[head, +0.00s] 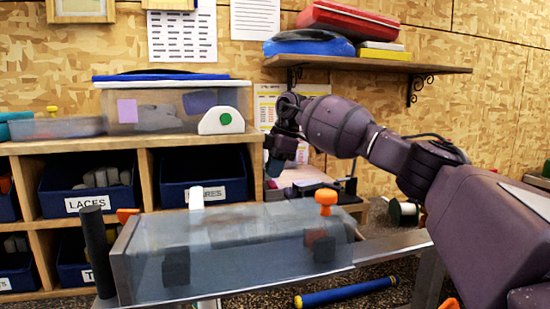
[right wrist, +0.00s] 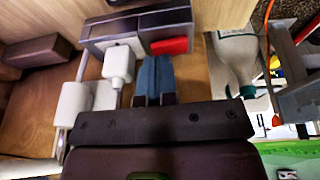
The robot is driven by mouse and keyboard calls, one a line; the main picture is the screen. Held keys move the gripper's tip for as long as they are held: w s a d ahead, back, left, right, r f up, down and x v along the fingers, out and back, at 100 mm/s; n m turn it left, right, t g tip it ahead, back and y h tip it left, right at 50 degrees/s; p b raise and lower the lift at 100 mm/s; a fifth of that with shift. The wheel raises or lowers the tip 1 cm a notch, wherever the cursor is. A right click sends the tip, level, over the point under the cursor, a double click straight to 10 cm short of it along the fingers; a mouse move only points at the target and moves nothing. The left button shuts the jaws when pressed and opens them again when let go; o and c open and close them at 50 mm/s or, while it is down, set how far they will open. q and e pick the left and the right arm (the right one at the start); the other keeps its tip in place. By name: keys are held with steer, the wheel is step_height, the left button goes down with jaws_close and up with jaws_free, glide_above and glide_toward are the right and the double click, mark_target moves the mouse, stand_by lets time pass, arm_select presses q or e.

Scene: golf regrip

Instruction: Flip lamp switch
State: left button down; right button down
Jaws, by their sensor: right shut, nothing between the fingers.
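My right gripper (head: 273,168) reaches in from the right above the back of the workbench, with its blue fingertips pointing down. In the right wrist view, its two blue fingers (right wrist: 153,78) are together with nothing between them. Ahead of them is a dark grey block (right wrist: 100,30) like a power strip, with a red rocker (right wrist: 170,46) just beyond and right of the fingertips. I cannot tell whether the fingers touch the block or whether the rocker is the lamp's switch. A white plug (right wrist: 118,65) sits left of the fingers. No lamp is clearly visible. My left gripper is not in view.
A translucent box-like guard (head: 230,250) stands in front, with an orange knob (head: 326,198) on top. Shelves with blue bins (head: 85,200) are at the left. A wall shelf (head: 370,63) hangs above my arm. A white bottle (right wrist: 235,60) is right of the fingers.

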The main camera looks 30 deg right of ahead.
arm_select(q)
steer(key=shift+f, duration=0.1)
arm_select(e)
steer(key=shift+f, duration=0.4)
steer(key=shift+r+p, duration=0.25)
steer(key=shift+p, duration=0.15)
steer(key=shift+w+f, duration=0.15)
steer(key=shift+f, duration=0.2)
steer(key=shift+s+r+p, duration=0.3)
steer(key=shift+s+p, duration=0.05)
steer(key=shift+p, duration=0.05)
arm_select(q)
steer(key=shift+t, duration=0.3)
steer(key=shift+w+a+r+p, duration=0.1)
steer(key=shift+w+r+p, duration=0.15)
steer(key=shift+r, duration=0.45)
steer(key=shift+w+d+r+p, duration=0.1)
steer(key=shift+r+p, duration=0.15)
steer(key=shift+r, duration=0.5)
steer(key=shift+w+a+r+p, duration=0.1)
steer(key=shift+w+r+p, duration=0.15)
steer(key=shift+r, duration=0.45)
arm_select(e)
steer(key=shift+s+a, duration=0.15)
steer(key=shift+s, duration=0.3)
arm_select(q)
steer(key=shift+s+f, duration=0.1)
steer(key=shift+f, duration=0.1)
